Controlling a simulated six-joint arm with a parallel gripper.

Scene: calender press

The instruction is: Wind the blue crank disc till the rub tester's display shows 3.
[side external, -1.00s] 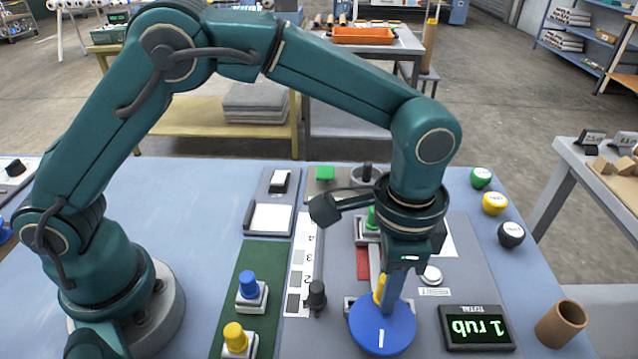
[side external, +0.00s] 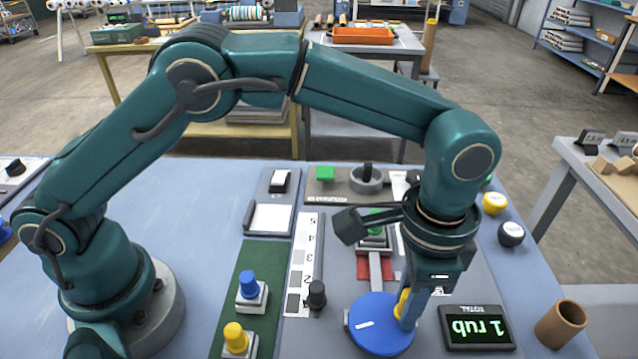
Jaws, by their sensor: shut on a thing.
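The blue crank disc (side external: 375,328) lies flat on the grey panel at the front, with a white mark on its top. A yellow crank knob (side external: 402,302) stands near its right rim. My gripper (side external: 408,308) points down at that rim, shut on the yellow knob and partly hiding it. The rub tester's display (side external: 475,327), right of the disc, appears upside down and reads "1 rub" in green. A grey link (side external: 375,270) runs back from the disc to a green-topped rubbing block (side external: 374,243) beside a red strip; my gripper hides part of this.
A black knob (side external: 316,294) and a numbered grey scale (side external: 305,258) stand left of the disc. Blue (side external: 248,285) and yellow (side external: 234,338) buttons sit on a green panel. A brown cup (side external: 560,324) and black (side external: 511,234) and yellow (side external: 494,203) round pieces are at right.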

